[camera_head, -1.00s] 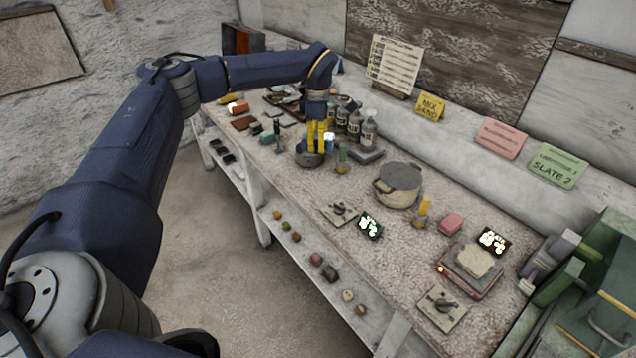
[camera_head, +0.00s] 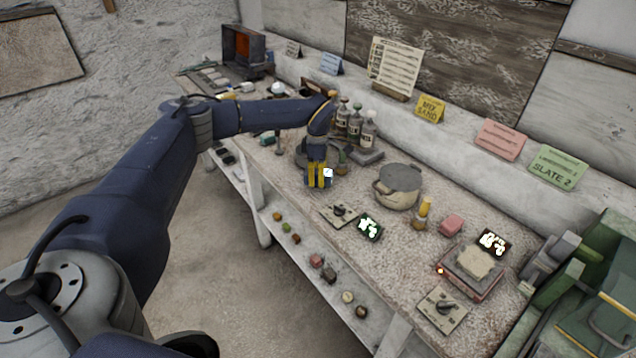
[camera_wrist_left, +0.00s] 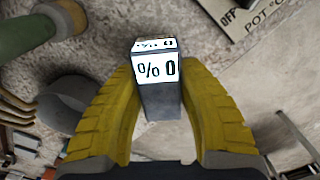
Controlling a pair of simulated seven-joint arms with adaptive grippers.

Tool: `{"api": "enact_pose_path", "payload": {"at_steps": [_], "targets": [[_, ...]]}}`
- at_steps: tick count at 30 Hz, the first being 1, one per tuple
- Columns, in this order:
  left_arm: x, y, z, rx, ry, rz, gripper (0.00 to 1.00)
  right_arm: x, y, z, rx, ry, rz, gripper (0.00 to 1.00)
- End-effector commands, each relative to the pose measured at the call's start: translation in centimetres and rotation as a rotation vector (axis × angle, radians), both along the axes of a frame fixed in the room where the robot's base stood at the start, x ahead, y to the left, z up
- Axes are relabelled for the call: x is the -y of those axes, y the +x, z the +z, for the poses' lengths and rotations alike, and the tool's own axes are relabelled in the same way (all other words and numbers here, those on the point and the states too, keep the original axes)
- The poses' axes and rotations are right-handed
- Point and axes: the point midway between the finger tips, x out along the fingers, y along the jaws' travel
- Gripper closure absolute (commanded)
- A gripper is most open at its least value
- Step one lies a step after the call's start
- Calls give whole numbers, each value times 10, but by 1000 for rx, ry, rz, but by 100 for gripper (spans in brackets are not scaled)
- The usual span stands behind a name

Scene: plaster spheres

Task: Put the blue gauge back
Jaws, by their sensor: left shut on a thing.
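My left gripper (camera_head: 319,184) has its yellow fingers shut on the blue gauge (camera_head: 328,175) over the front part of the bench. In the left wrist view, the gauge (camera_wrist_left: 160,85) is a grey-blue block between the two yellow fingers (camera_wrist_left: 160,110). Its white display reads "% 0" and faces the camera. In the head view the fingers partly hide the gauge, and I cannot tell whether its underside touches the bench. My right gripper is not in view.
A dark round pan (camera_head: 301,155) lies just behind the gripper. A knob plate (camera_head: 340,214), a lit display (camera_head: 369,227) and a lidded pot (camera_head: 399,187) stand to the right. Bottles (camera_head: 355,125) stand behind. A lower shelf holds several small pieces.

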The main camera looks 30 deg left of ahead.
Motion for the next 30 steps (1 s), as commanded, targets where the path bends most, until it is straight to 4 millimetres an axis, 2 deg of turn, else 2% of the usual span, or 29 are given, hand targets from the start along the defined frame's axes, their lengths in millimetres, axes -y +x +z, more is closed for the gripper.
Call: {"api": "enact_pose_path", "payload": {"at_steps": [3, 6, 19, 20, 21, 24, 30], "targets": [[0, 0, -17, -1, 0, 0, 90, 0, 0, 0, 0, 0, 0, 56], [0, 0, -24, 1, 0, 1, 90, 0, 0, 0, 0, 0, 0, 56], [0, 0, -29, 0, -1, 0, 90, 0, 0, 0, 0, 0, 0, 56], [0, 0, -29, 0, 0, 0, 58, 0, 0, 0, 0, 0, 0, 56], [0, 0, -29, 0, 0, 0, 54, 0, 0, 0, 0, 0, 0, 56], [0, 0, -29, 0, 0, 0, 42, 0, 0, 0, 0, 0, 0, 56], [0, 0, -28, 0, 0, 0, 42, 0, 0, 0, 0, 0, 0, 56]]}}
